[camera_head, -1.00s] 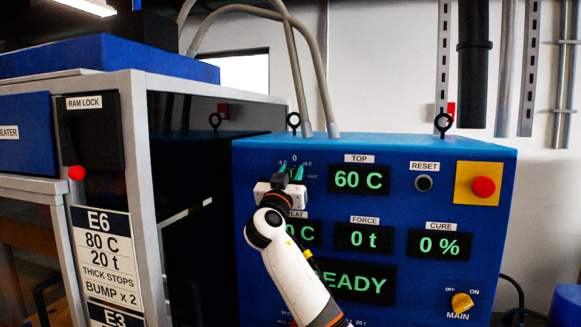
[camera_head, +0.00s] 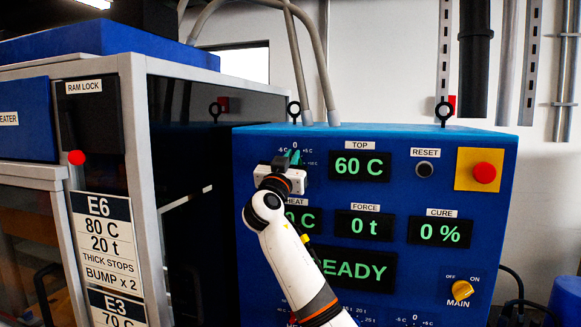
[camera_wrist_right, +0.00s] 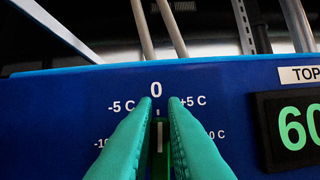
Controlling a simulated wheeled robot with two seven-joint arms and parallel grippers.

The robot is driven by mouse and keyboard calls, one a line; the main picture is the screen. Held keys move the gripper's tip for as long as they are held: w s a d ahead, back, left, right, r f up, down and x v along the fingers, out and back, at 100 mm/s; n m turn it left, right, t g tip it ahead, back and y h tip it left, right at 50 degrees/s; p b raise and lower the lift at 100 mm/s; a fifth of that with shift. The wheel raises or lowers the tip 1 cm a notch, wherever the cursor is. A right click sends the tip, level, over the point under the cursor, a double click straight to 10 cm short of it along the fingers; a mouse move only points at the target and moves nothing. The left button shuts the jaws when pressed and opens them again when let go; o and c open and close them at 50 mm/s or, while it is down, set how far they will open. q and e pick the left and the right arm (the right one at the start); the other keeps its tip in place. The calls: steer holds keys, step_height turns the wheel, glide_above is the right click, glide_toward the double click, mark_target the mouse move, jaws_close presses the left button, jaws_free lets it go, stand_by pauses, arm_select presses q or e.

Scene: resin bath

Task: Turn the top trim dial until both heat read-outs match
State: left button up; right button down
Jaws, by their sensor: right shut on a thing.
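The top trim dial (camera_wrist_right: 159,138) shows in the right wrist view as a dark green knob with a white line, standing upright under the 0 mark. My right gripper (camera_head: 291,157) is at the panel's upper left, its green fingers on both sides of the dial and shut on it; the fingers also show in the wrist view (camera_wrist_right: 159,112). They cover part of the scale. The TOP read-out (camera_head: 359,167) shows 60 C. The HEAT read-out (camera_head: 304,220) is partly hidden by my right arm; only "0 C" shows. My left gripper is not in view.
The blue panel also bears FORCE (camera_head: 364,227) and CURE (camera_head: 440,233) read-outs, a RESET button (camera_head: 424,169), a red stop button (camera_head: 484,173) and a yellow MAIN switch (camera_head: 462,290). A grey-framed press (camera_head: 139,180) stands close on the left.

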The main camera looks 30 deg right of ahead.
steer(key=m+g+b, duration=0.2)
steer(key=m, duration=0.2)
steer(key=f+m+g+h+b, duration=0.1)
steer(key=m+g+b, duration=0.1)
steer(key=m, duration=0.3)
steer(key=m+g+b, duration=0.2)
steer(key=m+b, duration=0.1)
steer(key=m, duration=0.2)
steer(key=shift+s+d+f+g, duration=0.15)
steer(key=shift+s+d+g, duration=0.15)
steer(key=m+g+p, duration=0.1)
steer(key=m, duration=0.2)
steer(key=m+g+y+p, duration=0.1)
steer(key=m, duration=0.2)
steer(key=shift+s+f+p, duration=0.15)
steer(key=shift+s+p, duration=0.05)
steer(key=shift+p, duration=0.1)
steer(key=shift+m, duration=0.5)
